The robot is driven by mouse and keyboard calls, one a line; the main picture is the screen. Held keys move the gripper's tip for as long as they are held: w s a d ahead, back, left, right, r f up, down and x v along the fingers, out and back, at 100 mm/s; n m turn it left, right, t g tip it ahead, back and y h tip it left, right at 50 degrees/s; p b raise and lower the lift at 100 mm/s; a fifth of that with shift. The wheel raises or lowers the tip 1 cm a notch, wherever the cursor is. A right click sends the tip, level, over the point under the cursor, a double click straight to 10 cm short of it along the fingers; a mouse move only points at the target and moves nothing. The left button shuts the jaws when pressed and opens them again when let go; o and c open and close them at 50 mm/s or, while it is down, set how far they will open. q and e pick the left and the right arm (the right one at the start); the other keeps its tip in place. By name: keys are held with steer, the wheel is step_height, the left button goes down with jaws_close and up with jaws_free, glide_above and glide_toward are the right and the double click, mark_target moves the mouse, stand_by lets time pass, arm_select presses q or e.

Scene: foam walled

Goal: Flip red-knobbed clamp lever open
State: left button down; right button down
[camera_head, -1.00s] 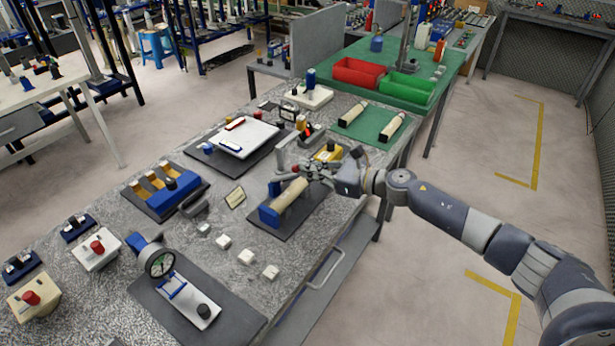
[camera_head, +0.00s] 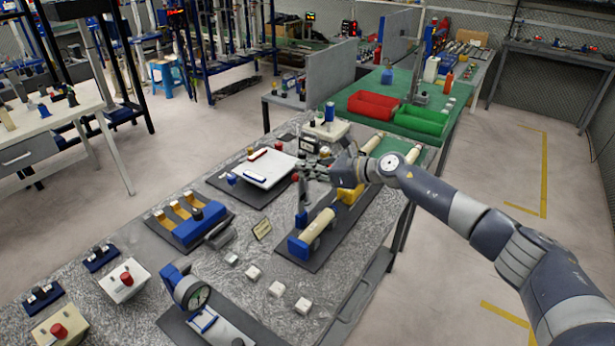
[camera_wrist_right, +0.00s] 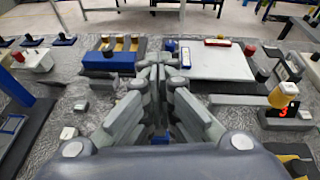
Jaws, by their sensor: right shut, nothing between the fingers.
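The clamp fixture stands on a dark plate (camera_head: 298,262) on the bench, with a blue block (camera_head: 298,248), a beige cylinder (camera_head: 319,226) and a yellow block (camera_head: 350,194). Its grey lever (camera_head: 302,203) stands steeply upright from a blue pivot beside the cylinder, and the red knob (camera_head: 295,177) shows near its upper end. My right gripper (camera_head: 313,167) is shut and empty, close to the knob and lever top; I cannot tell whether they touch. In the right wrist view, the gripper's fingertips (camera_wrist_right: 161,72) meet, and the lever is not clearly visible. My left gripper is out of view.
A white plate (camera_head: 268,170) on a dark mat lies left of the clamp. A blue holder with yellow pieces (camera_head: 186,222) stands further left. Several small white blocks (camera_head: 277,288) and a gauge (camera_head: 190,292) sit nearer. Red (camera_head: 373,105) and green (camera_head: 420,120) bins stand behind.

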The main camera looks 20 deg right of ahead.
steer(key=w+a, duration=0.2)
steer(key=shift+w+r, duration=0.2)
steer(key=shift+w, duration=0.1)
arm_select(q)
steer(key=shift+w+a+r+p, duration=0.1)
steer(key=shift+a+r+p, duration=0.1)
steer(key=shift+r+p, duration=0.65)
arm_select(e)
steer(key=shift+w+a+f+g+h, duration=0.3)
steer(key=shift+w+a+g+h, duration=0.1)
steer(key=shift+w+g+h, duration=0.15)
steer(key=shift+w+a+f+g+h, duration=0.25)
steer(key=shift+w+a+g+h, duration=0.2)
steer(key=shift+w+g, duration=0.2)
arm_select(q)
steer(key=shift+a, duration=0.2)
arm_select(e)
steer(key=v, duration=1.2)
